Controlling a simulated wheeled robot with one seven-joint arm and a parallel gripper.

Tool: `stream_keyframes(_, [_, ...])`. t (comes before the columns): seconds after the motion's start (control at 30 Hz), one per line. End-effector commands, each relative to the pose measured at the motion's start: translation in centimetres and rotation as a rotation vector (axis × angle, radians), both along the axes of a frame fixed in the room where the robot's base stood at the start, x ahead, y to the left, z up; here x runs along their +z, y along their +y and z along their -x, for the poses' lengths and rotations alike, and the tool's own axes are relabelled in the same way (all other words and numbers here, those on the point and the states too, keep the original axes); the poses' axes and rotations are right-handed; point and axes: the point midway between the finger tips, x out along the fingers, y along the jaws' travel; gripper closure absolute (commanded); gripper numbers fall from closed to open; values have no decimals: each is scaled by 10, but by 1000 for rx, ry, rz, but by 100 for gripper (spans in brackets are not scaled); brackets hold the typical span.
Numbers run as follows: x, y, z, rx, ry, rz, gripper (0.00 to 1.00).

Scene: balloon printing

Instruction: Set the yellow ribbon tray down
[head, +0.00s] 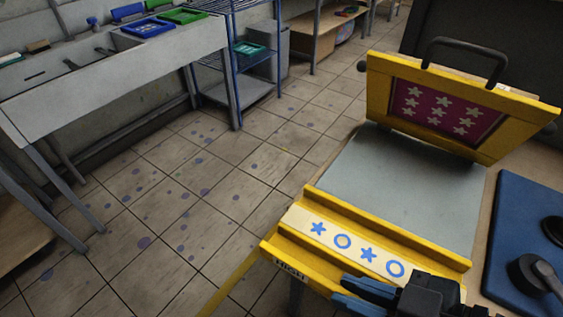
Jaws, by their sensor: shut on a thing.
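The yellow ribbon tray (445,258) is a long yellow channel with raised edges, slanting across the lower right of the head view. In it lies a cream ribbon (355,247) printed with blue stars and rings. My gripper (346,292), black with blue fingers, is at the bottom edge of the view, shut on the tray's near side. The exact contact is partly cut off by the frame. The tray is at the near end of a grey press bed (400,185). I cannot tell whether it touches what is under it.
A yellow hinged frame (540,110) with a maroon star screen stands raised behind the bed. A blue mat (512,235) with dark tools lies at the right. A grey sink bench (105,70) and blue rack (235,70) stand at the left. The tiled floor between is clear.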

Motion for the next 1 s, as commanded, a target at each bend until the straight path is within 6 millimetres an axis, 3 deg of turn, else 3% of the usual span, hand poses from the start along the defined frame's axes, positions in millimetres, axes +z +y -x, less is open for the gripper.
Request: stream_keyframes(1.0, [2, -102, -142, -2, -3, -2, 100])
